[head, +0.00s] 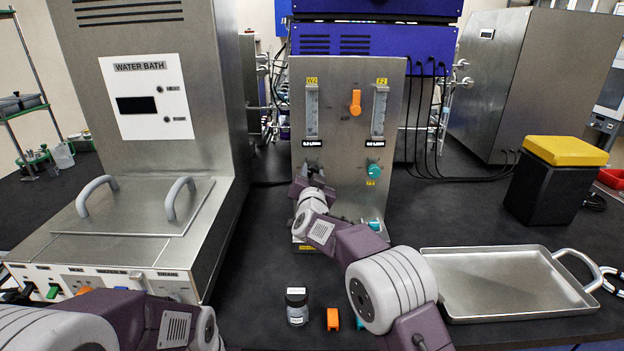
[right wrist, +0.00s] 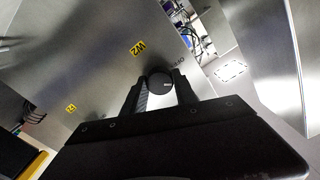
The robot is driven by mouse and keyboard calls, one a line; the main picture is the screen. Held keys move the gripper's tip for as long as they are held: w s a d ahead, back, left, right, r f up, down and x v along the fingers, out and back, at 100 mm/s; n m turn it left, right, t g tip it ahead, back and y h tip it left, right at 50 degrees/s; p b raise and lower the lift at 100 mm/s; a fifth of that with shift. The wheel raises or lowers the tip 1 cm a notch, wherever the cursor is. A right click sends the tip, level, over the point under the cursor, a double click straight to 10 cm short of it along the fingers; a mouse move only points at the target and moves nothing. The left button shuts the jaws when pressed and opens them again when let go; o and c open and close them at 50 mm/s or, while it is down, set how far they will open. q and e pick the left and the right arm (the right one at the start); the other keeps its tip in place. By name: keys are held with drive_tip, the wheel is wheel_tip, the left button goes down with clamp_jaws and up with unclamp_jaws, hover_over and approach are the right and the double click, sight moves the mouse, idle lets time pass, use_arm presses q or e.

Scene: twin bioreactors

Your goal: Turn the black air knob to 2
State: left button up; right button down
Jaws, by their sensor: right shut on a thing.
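The black air knob (right wrist: 160,84) shows in the right wrist view as a dark round cap on the steel panel, between the two fingers. My right gripper (right wrist: 159,95) is shut on it. In the head view my right gripper (head: 312,178) is at the lower left of the upright steel gas panel (head: 345,130), and it and the arm hide the black knob there. A small faint mark shows on the knob's face, but I cannot read its setting. Of my left side, only arm links show at the bottom left; the left gripper is out of view.
The panel also bears a teal knob (head: 374,169), an orange knob (head: 355,102) and two flow tubes. The water bath (head: 150,110) stands to the left. A small dark jar (head: 297,306), an orange piece (head: 333,319) and a metal tray (head: 505,316) lie in front and right.

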drive_tip(key=shift+f+m+b, duration=0.15)
drive_tip(key=shift+m+b, duration=3.75)
drive_tip(key=shift+m, duration=4.4)
drive_tip(key=c, duration=1)
unclamp_jaws()
drive_tip(key=shift+d, duration=0.1)
drive_tip(key=shift+o, duration=0.2)
